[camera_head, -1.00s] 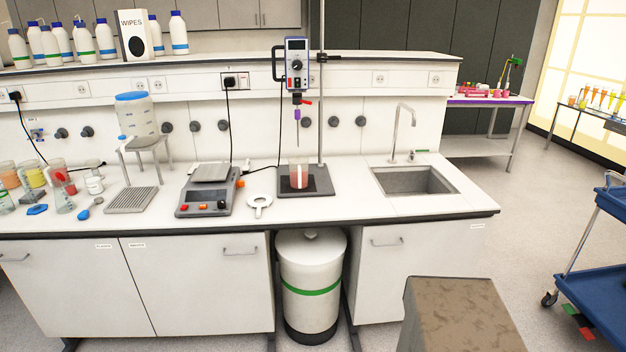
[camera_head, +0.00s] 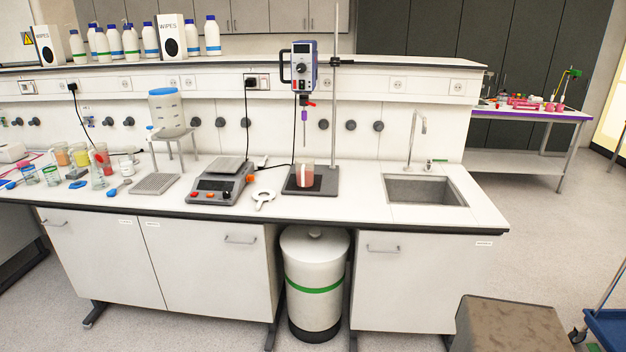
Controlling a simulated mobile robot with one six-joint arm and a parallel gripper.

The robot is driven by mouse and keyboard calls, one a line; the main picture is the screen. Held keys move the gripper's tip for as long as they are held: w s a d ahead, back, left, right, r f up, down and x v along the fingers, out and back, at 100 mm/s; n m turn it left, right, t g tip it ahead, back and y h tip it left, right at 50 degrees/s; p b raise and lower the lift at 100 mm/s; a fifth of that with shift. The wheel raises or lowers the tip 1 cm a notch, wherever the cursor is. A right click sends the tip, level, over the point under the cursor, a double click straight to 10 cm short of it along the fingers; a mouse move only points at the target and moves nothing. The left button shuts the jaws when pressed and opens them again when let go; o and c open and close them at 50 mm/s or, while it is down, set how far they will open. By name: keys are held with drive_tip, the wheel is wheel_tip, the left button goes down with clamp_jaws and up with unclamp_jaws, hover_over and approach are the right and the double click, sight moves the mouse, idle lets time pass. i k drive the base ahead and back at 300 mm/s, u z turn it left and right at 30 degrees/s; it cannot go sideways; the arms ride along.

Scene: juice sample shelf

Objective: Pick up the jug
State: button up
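A clear vessel with red liquid (camera_head: 305,178) stands upright on the dark base plate of the overhead stirrer (camera_head: 304,66). I cannot tell for sure whether it is the jug. A small white cup-like vessel (camera_head: 127,166) stands on the bench at the left, near several glass beakers with coloured contents (camera_head: 80,157). My gripper is not in view.
The white bench (camera_head: 350,205) carries a hotplate-like device (camera_head: 220,184), a white tank (camera_head: 164,108) on a stand, and a sink (camera_head: 427,190). A white barrel (camera_head: 314,265) stands below. A brown-topped block (camera_head: 512,325) and blue trolley (camera_head: 606,328) stand front right. Floor elsewhere is clear.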

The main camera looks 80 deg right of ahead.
sight(304, 164)
drive_tip(key=u, duration=0.15)
drive_tip(key=k, duration=0.75)
drive_tip(key=z, duration=1.05)
drive_tip(key=i, duration=1.2)
drive_tip(key=z, duration=0.05)
